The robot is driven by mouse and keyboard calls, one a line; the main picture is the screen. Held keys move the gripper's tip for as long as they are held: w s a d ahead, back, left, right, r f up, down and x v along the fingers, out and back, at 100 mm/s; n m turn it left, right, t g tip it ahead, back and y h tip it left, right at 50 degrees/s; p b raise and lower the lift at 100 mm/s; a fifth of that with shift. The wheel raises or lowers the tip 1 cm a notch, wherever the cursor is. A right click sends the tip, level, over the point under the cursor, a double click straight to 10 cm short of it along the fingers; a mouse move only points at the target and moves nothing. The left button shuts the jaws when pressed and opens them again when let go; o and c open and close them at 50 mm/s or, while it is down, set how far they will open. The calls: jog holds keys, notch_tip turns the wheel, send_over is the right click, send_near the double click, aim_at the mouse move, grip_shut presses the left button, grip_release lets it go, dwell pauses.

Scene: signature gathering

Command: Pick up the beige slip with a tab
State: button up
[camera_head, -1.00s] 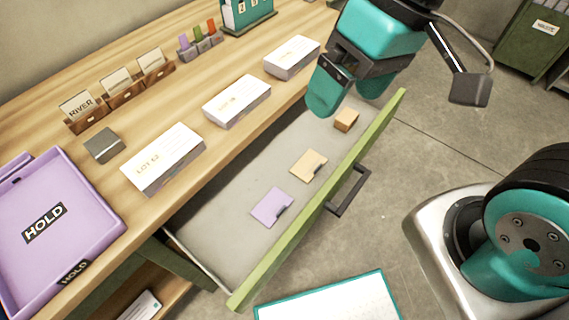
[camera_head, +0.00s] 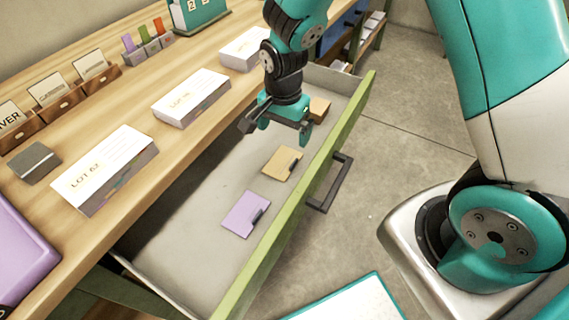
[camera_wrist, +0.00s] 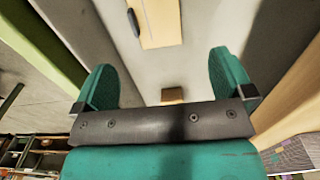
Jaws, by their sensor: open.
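The beige slip (camera_head: 282,163) lies flat in the open drawer, with a small dark tab on its right edge. In the wrist view the beige slip (camera_wrist: 160,22) is at the top, partly cut off, with its dark tab on its left edge. My gripper (camera_head: 278,129) is open and empty above the drawer, just beyond the slip in the head view. In the wrist view my gripper (camera_wrist: 167,82) has its two teal fingers apart, and the slip is ahead of them, not between them.
A purple slip (camera_head: 246,214) with a dark tab lies nearer in the drawer. A small tan block (camera_head: 320,107) is at its far end. The green drawer front (camera_head: 335,140) with its dark handle (camera_head: 330,184) bounds one side. White boxes (camera_head: 192,96) stand along the desk edge.

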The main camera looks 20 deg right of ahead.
aim_at(285, 158)
jog(key=f, duration=0.8)
jog(key=shift+d+f+b, duration=0.2)
jog(key=shift+b, duration=0.2)
jog(key=c, duration=1)
